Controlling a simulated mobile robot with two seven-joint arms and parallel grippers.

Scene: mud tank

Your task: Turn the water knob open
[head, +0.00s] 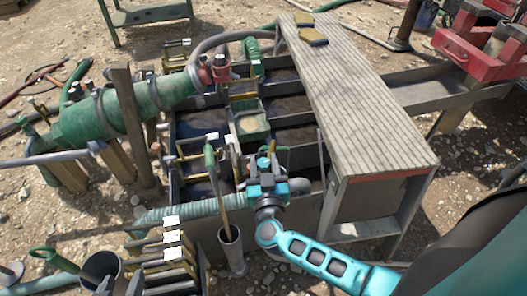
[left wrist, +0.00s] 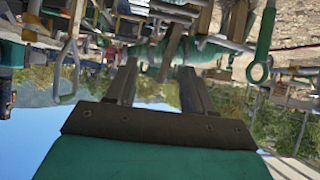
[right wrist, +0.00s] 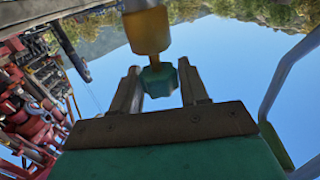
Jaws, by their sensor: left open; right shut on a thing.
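The water knob, a small teal knob (right wrist: 158,80), sits between my right fingertips in the right wrist view. A yellow-brass cylinder (right wrist: 147,30) is joined to it just beyond. My right gripper (right wrist: 157,74) is shut on the knob. In the head view my right gripper (head: 266,174) is at the near edge of the tank, left of the plank walkway; there the knob is hard to tell from the teal gripper parts. My left gripper (left wrist: 159,70) is open with nothing between its fingers in the left wrist view. I do not make it out in the head view.
The dark metal mud tank (head: 325,160) has several compartments. A plank walkway (head: 350,95) rises to its right. A long-handled shovel (head: 215,190) stands in a tube near my right gripper.

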